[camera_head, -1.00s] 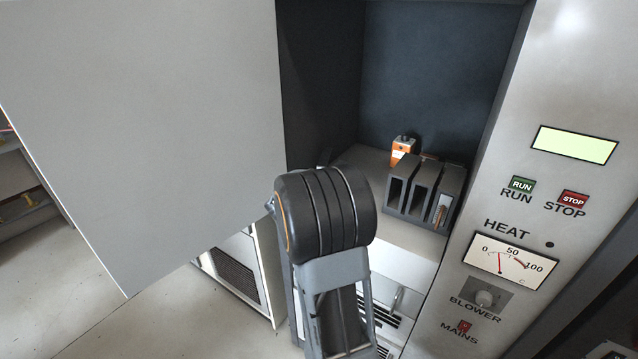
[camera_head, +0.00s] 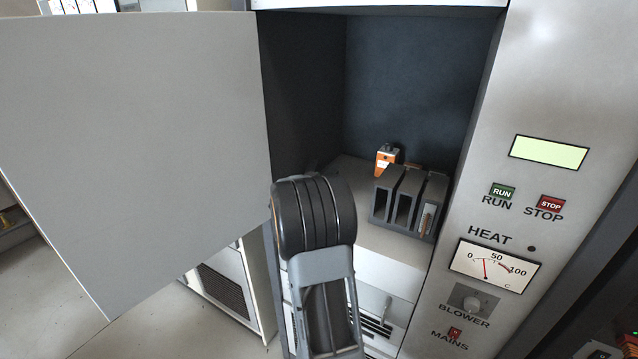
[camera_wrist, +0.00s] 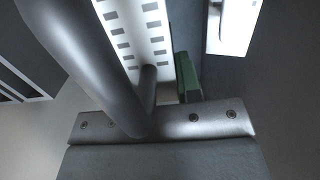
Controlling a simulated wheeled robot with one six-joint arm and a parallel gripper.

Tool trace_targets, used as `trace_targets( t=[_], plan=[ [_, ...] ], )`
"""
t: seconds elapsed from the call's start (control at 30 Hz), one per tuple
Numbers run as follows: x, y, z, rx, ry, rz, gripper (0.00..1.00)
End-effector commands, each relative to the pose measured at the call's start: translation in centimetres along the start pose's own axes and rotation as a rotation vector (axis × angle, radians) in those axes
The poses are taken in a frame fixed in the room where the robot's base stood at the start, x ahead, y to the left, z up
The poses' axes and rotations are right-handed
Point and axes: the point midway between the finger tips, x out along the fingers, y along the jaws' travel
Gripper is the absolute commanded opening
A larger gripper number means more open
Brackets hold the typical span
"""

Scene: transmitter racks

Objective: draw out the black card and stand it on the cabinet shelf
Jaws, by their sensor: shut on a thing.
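In the wrist view, a dark grey rounded bar that I take for part of my gripper (camera_wrist: 138,122) reaches from the upper left to a metal strip with several screws. The strip runs along the edge of a flat dark grey panel, seemingly the black card (camera_wrist: 165,162). The jaws look shut at this edge; the exact contact is hidden. In the head view my arm hides the gripper and card. The cabinet shelf (camera_head: 385,247) lies to the right of my arm, inside the open cabinet.
A dark slotted holder (camera_head: 408,200) stands on the shelf, with an orange box (camera_head: 386,160) behind it. The open grey door (camera_head: 135,150) fills the left. A control panel (camera_head: 490,270) bounds the right. A white slotted strip (camera_wrist: 140,35) and a green part (camera_wrist: 187,77) show beyond the card.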

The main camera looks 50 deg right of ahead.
Motion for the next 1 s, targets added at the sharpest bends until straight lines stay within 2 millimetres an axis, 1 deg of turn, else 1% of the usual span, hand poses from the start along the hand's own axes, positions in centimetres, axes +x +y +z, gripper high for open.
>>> trace_targets(
  t=[0.57,1.0],
  plan=[
    [0.17,-0.02,-0.07,0.001,0.002,-0.001,0.03],
    [0.22,-0.02,0.7,0.0,0.001,-0.001,0.03]
  ],
)
